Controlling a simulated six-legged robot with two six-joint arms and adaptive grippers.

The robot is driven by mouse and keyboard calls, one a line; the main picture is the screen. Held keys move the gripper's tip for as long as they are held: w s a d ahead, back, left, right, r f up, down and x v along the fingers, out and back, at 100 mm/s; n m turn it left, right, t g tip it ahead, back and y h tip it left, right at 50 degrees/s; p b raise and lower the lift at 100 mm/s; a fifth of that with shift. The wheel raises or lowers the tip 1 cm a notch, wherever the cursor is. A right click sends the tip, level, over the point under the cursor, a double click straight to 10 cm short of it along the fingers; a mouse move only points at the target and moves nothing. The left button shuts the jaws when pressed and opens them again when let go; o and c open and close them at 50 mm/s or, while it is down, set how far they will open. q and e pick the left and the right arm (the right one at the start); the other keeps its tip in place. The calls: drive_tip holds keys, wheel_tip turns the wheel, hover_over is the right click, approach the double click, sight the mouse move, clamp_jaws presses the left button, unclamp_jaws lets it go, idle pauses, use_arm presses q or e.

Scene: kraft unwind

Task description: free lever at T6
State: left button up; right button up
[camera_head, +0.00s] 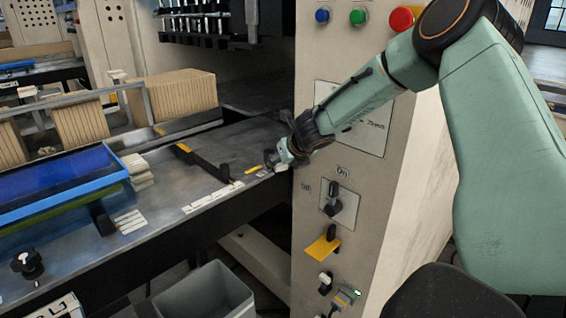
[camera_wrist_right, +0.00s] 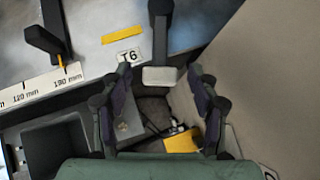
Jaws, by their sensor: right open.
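The T6 label (camera_wrist_right: 128,57) is on the grey table near its front edge in the right wrist view. Just right of it is the lever, with a black arm (camera_wrist_right: 161,38) and a pale grey block (camera_wrist_right: 160,76) at its near end. My right gripper (camera_wrist_right: 160,84) is open, with one finger on each side of the block. Gaps show between the fingers and the block in this view. In the head view my right gripper (camera_head: 275,160) is at the table's front right corner, by the machine panel, and largely hides the lever. My left gripper is not in view.
The machine panel (camera_head: 322,140) stands close to the right of my gripper, with knobs and a yellow tab (camera_head: 323,247) below. A black stop (camera_head: 204,163) and a millimetre scale (camera_wrist_right: 45,84) are left. A grey bin (camera_head: 205,292) stands below the table.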

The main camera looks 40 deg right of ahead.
drive_tip(key=shift+r, duration=0.1)
drive_tip(key=v, duration=0.7)
drive_tip(key=shift+s, duration=0.15)
drive_tip(key=shift+s+r, duration=0.1)
idle(0.4)
